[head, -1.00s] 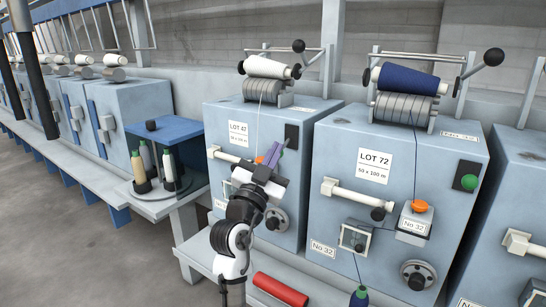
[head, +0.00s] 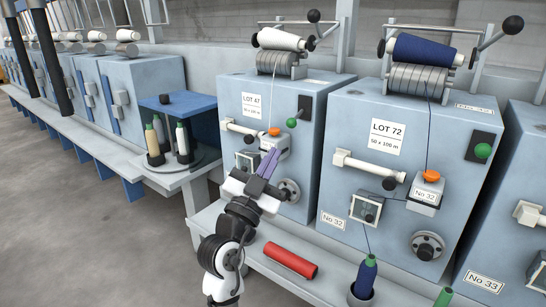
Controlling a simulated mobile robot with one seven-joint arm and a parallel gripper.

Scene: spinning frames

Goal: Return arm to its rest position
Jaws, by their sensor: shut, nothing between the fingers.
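My arm reaches up from the bottom of the head view, in front of the left blue machine marked LOT 47 (head: 232,105). My gripper (head: 268,160) is at its end, with purple fingers pointing up and away from me. The fingers are shut with nothing between them. In the picture they lie just below the orange knob (head: 274,132) of that machine and cover part of its front. I cannot tell the exact gap between fingertips and machine.
A red roll (head: 291,261) lies on the bench right of my arm. A blue cone (head: 366,275) stands in a holder farther right. The LOT 72 machine (head: 340,200) is to the right. A blue-topped rack with cones (head: 193,106) is to the left. Grey floor (head: 130,235) is open at lower left.

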